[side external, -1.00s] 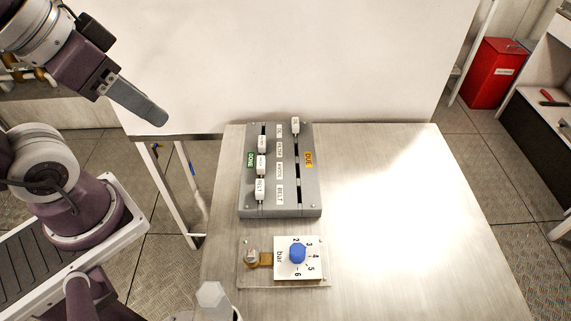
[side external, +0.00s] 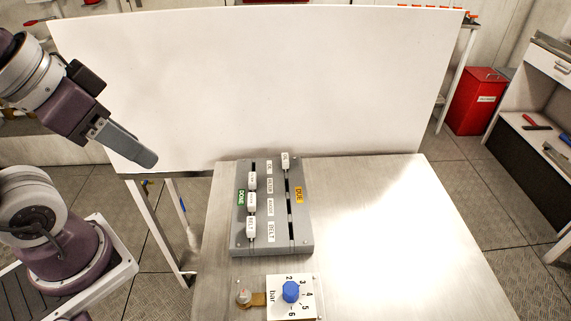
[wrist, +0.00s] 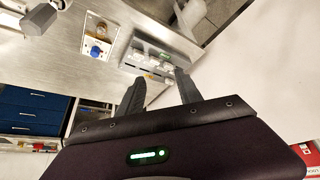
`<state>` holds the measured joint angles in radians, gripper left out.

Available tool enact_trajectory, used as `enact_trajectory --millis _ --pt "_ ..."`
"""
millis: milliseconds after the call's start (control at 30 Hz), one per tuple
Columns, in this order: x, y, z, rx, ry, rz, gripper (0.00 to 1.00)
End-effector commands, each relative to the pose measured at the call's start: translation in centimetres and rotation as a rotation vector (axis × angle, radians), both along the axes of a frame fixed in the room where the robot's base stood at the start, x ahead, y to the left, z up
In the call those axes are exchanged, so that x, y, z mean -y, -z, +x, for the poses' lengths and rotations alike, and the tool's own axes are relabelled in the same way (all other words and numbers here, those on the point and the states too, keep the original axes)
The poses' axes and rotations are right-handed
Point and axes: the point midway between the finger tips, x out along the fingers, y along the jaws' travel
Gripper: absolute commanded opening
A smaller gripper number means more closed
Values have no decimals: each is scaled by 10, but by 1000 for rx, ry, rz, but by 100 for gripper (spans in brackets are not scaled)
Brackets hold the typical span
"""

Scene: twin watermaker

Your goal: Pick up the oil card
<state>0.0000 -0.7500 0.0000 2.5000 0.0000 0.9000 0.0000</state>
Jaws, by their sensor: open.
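The oil card (side external: 285,160) is a small white tag standing at the far end of the right slot, the DUE side, of a grey board (side external: 262,245). It is beside the top row label, which seems to read OIL. Several other white cards (side external: 251,203) stand in the left slot, the DONE side; the nearest reads BELT. My gripper (side external: 148,160) is open and empty, up and to the left of the board, well apart from the oil card. In the wrist view my gripper's two fingers (wrist: 160,80) are spread, with the board (wrist: 135,52) beyond them, partly hidden by a finger.
The board lies on a metal table (side external: 390,240) whose right side is clear. A gauge plate with a blue knob (side external: 291,292) is in front of the board. A large white panel (side external: 250,85) rises behind the table. A red bin (side external: 474,103) stands at the back right.

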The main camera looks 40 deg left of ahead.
Motion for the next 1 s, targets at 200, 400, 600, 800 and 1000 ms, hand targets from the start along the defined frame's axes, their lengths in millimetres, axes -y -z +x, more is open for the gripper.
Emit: enact_trajectory --millis 200,400,600,800,1000 --pt "0 -5 11 -20 -23 -12 42" --pt "0 -18 111 -168 -230 -102 42" --pt "1 43 238 -339 -511 -170 42" --pt "1 133 306 -445 -718 -191 42" --pt "1 167 319 -468 -774 -193 42"
